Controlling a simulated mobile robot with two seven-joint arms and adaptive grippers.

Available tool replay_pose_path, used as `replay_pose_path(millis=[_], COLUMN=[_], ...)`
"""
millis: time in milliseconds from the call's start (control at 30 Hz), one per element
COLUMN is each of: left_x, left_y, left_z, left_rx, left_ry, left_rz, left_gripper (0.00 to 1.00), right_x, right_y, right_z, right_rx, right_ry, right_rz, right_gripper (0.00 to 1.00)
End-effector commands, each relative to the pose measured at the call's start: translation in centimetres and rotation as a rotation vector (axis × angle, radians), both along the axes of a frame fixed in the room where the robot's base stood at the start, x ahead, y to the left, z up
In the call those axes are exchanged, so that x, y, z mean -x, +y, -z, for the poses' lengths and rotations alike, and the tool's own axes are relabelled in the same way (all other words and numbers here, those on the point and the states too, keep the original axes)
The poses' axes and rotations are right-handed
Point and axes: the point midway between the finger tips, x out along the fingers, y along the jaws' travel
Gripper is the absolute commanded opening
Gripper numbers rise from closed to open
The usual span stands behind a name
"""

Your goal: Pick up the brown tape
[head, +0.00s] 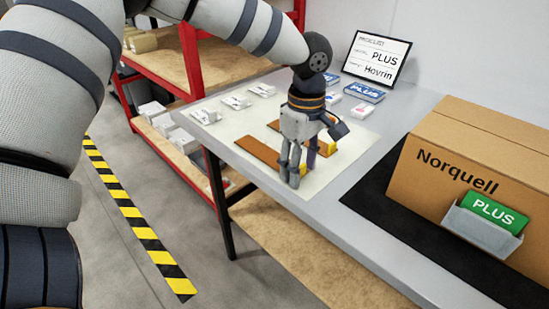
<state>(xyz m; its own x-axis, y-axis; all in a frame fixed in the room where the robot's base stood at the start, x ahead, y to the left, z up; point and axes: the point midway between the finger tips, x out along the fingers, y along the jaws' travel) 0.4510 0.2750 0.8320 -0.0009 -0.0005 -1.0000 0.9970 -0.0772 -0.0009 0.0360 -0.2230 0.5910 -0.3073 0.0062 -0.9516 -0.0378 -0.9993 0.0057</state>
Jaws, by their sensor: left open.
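My left gripper (292,176) points down over the pale mat (325,180) on the grey table, its jaws open. An orange-brown piece (328,149) shows just right of its fingers, partly hidden by them; it may be the brown tape, but I cannot tell its full shape. A small purple thing (311,158) shows between the fingers and that piece. A flat brown strip (258,155) lies on the mat left of the fingers. Another brown piece (274,125) shows behind the gripper. My right gripper is not in view.
A large Norquell carton (450,150) with a green PLUS card (493,213) stands on a dark mat at right. Small white parts (235,102) line the mat's far left. Blue PLUS box (364,91) and sign (376,57) are behind. A red shelf (193,60) stands at left.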

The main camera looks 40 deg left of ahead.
Motion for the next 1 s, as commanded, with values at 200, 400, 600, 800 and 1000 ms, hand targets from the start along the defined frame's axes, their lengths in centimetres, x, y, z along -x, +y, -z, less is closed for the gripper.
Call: replay_pose_path(millis=[200, 400, 600, 800, 1000], left_x=[0.0, 0.0, 0.0, -0.1, 0.7], left_y=[0.0, 0.0, 0.0, 0.0, -0.3], left_z=[-0.1, -0.1, -0.1, -0.7, -4.7], left_rx=[0.0, 0.0, 0.0, 0.0, 0.002], left_ry=[-0.002, -0.002, -0.001, -0.004, -0.009], left_rz=[0.0, 0.0, 0.0, 0.0, 0.003], left_gripper=[0.38, 0.12, 0.12, 0.12, 0.11], right_x=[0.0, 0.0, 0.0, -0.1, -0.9], right_y=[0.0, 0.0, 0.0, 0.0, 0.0], right_z=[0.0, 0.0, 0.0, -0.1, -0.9], right_rx=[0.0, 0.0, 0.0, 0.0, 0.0], right_ry=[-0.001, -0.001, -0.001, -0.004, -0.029], right_rz=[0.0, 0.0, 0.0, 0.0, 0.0], right_gripper=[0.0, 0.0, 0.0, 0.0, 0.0])
